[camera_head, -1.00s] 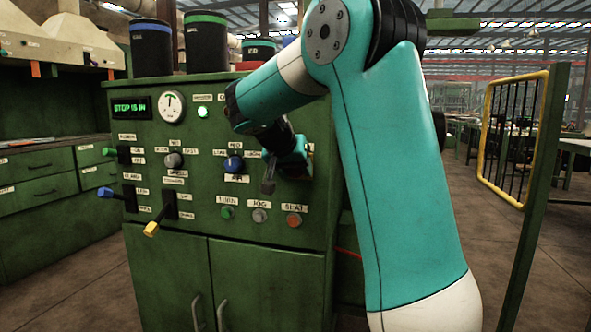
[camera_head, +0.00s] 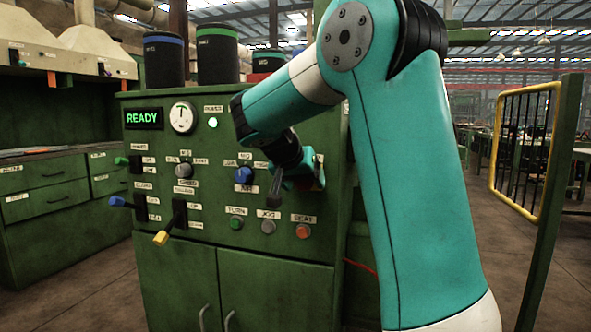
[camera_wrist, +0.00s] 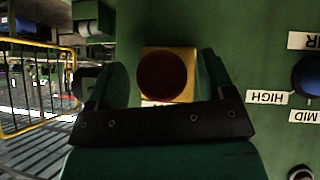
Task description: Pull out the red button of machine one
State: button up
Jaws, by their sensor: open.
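The red button (camera_wrist: 162,76) sits on a yellow square plate (camera_wrist: 188,62) on the green panel of the machine (camera_head: 285,254). In the wrist view it lies between the two fingers of my gripper (camera_wrist: 162,88), which are apart, one on each side. I cannot tell whether the fingers touch it. In the head view my gripper (camera_head: 290,183) is at the panel's right side, and the button is largely hidden behind it. The machine's display (camera_head: 143,118) reads READY in green.
A blue knob (camera_head: 243,173) is left of my gripper. Below are a green button (camera_head: 236,224), a grey button (camera_head: 268,227) and an orange-red button (camera_head: 303,231). Levers with blue and yellow (camera_head: 161,238) ends stick out at left. A yellow-framed barrier (camera_head: 497,150) stands at right.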

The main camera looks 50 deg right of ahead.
jog(key=p+v, duration=0.5)
jog(key=v, duration=1.2)
jog(key=shift+p, duration=0.3)
jog(key=shift+r, duration=0.1)
jog(key=s+a+f+n+t+y, duration=0.1)
jog(key=a+f+n+t+y, duration=0.1)
jog(key=a+f+n+y, duration=0.8)
jog(key=s+a+f+n+g+y, duration=0.1)
jog(key=s+a+f+n+g, duration=0.1)
jog(key=s+a+f+n, duration=0.45)
jog(key=s+a+f+n+g+y, duration=0.1)
jog(key=s+a+n+y, duration=0.15)
jog(key=s+a, duration=0.75)
notch_tip(320, 180, up, 23)
jog(key=a+n+p, duration=0.1)
jog(key=p, duration=2.2)
jog(key=shift+a+r+g, duration=0.25)
jog(key=shift+g, duration=0.15)
